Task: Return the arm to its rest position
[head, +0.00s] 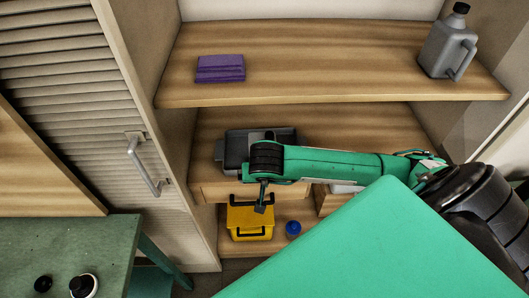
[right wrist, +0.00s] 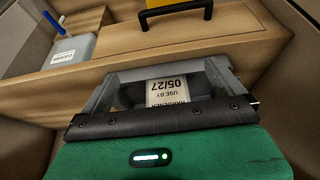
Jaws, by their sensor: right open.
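My right arm, green with black joints, reaches in from the right in the head view. Its gripper (head: 262,199) points down in front of the shelf unit, over the yellow box (head: 250,220). The grey tray (head: 230,150) on the middle shelf is partly behind the arm. In the right wrist view my right gripper (right wrist: 165,85) is open. My left gripper is not in view.
A purple folded cloth (head: 220,68) and a grey jug (head: 447,42) stand on the top shelf (head: 330,60). A blue round item (head: 293,228) is beside the yellow box. A green table (head: 100,235) is at the lower left, below a louvred door with a handle (head: 145,165).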

